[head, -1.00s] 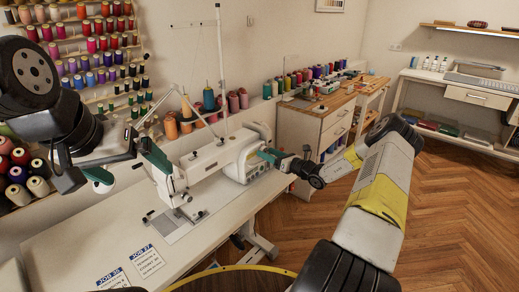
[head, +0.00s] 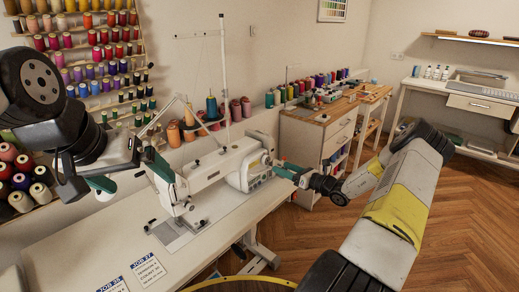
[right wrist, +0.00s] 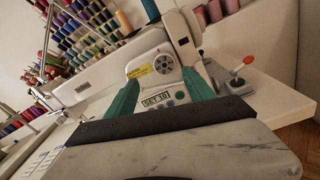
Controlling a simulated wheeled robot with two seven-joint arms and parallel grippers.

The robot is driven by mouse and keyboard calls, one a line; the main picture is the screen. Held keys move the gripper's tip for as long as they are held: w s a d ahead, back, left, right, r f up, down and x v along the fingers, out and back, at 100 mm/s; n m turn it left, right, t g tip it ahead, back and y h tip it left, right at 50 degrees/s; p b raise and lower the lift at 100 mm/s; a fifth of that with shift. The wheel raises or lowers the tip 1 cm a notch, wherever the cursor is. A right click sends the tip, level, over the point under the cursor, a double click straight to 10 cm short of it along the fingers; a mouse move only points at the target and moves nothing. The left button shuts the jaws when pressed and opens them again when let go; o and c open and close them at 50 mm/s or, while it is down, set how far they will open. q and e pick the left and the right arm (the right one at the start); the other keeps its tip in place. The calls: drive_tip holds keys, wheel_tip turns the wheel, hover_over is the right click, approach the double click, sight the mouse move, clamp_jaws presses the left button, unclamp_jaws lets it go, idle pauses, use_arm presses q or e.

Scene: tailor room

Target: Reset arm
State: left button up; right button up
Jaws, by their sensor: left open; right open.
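My left gripper (head: 130,174) is open and empty, with its green fingers spread in front of the thread rack, left of the sewing machine's needle end. My right gripper (head: 289,172) is at the right end of the white sewing machine (head: 212,172). In the right wrist view its two green fingers (right wrist: 160,92) are apart with nothing held between them. The machine's dial and small display show between and beyond those fingers; I cannot tell if they touch. The sewing machine stands on a white table (head: 75,240).
Colored thread spools (head: 105,55) fill the wall rack at the left. Thread cones (head: 211,105) stand behind the machine. A wooden-topped drawer cabinet (head: 318,140) stands to the right. Two job cards (head: 148,268) lie at the table's front. The wooden floor (head: 475,215) at right is open.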

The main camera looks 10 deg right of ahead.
drive_tip(key=s+a+r+n+g+h, duration=0.1)
drive_tip(key=s+a+r+n+g, duration=1)
drive_tip(key=s+a+r+n, duration=0.55)
drive_tip(key=s+d+r+n+t+h, duration=0.1)
drive_tip(key=s+r+n+h, duration=0.1)
drive_tip(key=s+n, duration=0.3)
drive_tip(key=s+d+r+n+t+h, duration=0.1)
drive_tip(key=s+r+n+h, duration=0.2)
drive_tip(key=s, duration=0.6)
drive_tip(key=s+d+r+n+t+h, duration=0.1)
drive_tip(key=s+d+r+n+h, duration=0.1)
drive_tip(key=s+r+n, duration=0.4)
drive_tip(key=shift+s+r+n+h, duration=0.2)
drive_tip(key=shift+s+n+h, duration=0.35)
drive_tip(key=shift+s, duration=0.1)
